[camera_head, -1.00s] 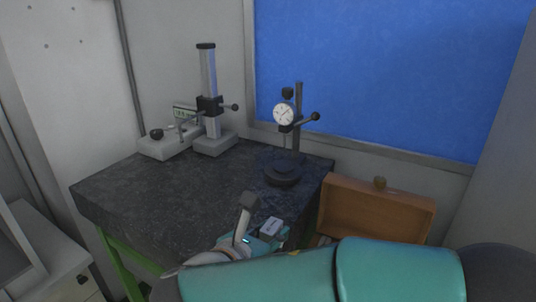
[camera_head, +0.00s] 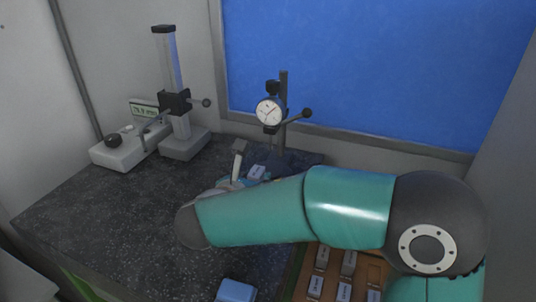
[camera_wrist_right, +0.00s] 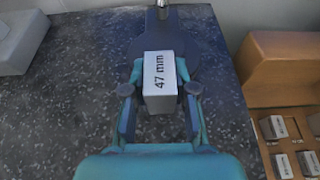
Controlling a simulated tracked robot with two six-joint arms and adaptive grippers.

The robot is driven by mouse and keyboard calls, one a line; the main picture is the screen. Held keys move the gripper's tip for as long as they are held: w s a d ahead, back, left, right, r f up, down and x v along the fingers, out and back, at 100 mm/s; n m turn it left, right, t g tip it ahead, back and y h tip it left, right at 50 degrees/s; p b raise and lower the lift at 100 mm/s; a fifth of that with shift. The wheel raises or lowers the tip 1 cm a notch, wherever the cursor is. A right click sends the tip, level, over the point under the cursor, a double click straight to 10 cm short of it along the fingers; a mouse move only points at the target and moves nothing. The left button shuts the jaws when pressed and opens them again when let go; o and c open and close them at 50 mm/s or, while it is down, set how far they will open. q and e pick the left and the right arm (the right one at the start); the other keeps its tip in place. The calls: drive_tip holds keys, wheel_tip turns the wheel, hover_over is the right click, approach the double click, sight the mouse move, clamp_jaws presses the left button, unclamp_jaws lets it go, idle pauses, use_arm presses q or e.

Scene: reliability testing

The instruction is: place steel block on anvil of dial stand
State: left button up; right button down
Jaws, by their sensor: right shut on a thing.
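The steel block (camera_wrist_right: 159,78), marked "47 mm", is between the fingers of my right gripper (camera_wrist_right: 159,95), which is shut on it. The stand has a round dial and a dark base, which my gripper and arm partly hide. In the right wrist view the base (camera_wrist_right: 158,30) lies just beyond and under the block. I cannot tell whether the block touches the anvil. My left gripper is not in view.
A wooden case (camera_wrist_right: 285,75) with several marked blocks in its slots stands right of the dark granite table (camera_head: 100,215). A height gauge (camera_head: 180,100) with a digital readout unit (camera_head: 130,145) stands at the back left. A blue object (camera_head: 236,291) lies near the table's front.

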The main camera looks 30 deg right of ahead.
sight(271, 169)
drive_tip(key=w+d, duration=0.1)
drive_tip(key=w+d+p, duration=0.1)
drive_tip(key=d, duration=0.1)
drive_tip(key=shift+w+d+r, duration=0.15)
drive_tip(key=w+d, duration=0.1)
drive_tip(key=w+d+p, duration=0.1)
drive_tip(key=shift+w+d+r, duration=0.1)
drive_tip(key=shift+d, duration=0.25)
drive_tip(key=shift+w+d+p, duration=0.1)
drive_tip(key=shift+p, duration=0.3)
drive_tip(key=shift+f, duration=0.2)
drive_tip(key=c, duration=1.4)
unclamp_jaws()
drive_tip(key=shift+f, duration=0.2)
drive_tip(key=o, duration=0.5)
